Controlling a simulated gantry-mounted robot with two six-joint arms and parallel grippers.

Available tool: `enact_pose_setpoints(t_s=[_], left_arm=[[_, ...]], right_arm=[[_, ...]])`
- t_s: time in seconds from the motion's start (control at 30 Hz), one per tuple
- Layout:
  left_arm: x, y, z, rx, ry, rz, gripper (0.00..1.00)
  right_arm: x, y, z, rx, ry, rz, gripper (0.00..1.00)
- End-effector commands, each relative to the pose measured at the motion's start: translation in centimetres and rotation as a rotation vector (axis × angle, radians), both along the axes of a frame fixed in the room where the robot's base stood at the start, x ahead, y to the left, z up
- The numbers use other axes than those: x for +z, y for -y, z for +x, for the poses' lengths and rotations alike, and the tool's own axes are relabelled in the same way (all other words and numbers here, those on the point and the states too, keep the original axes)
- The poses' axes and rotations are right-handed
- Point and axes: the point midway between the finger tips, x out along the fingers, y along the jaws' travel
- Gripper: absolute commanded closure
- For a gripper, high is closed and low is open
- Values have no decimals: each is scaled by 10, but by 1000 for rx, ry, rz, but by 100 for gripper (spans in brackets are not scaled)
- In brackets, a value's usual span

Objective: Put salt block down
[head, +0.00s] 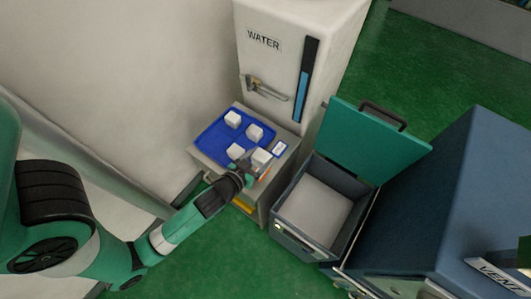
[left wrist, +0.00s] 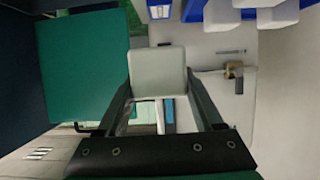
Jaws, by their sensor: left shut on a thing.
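My left gripper (head: 257,167) is shut on a white salt block (head: 261,157) at the front right corner of the blue tray (head: 209,146). In the left wrist view the held block (left wrist: 157,72) sits between the two fingers of the left gripper (left wrist: 158,92). Three other white blocks rest on the tray: one at the back (head: 233,118), one at the right (head: 254,131) and one in front (head: 235,151). Whether the held block touches anything beneath it cannot be told. My right gripper is not in view.
A white cabinet marked WATER (head: 283,75), with a brass tap (head: 262,88), stands behind the tray. A small label (head: 280,149) lies right of the tray. An open bin (head: 315,200) with a raised green lid (head: 375,140) stands to the right, beside a blue cabinet (head: 450,200).

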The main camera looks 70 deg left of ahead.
Motion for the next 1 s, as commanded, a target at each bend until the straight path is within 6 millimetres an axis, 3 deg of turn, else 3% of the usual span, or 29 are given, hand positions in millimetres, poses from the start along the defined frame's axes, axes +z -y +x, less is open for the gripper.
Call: enact_pose_setpoints(t_s=[0.03, 0.13, 0.3, 0.53, 0.73, 1.0], left_arm=[[-7, -13, 11, 7, 5, 0, 100], [-35, -26, 24, 3, 1, -1, 100], [-59, -41, 39, 0, 1, 1, 100], [-64, -45, 43, -3, 0, 1, 100], [-98, -47, 45, -3, -1, 0, 100], [-97, -46, 45, -3, 0, 1, 100]], right_arm=[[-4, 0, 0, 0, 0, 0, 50], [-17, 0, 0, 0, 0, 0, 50], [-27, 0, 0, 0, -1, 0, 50], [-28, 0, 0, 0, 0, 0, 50], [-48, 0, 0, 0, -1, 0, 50], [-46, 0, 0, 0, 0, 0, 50]])
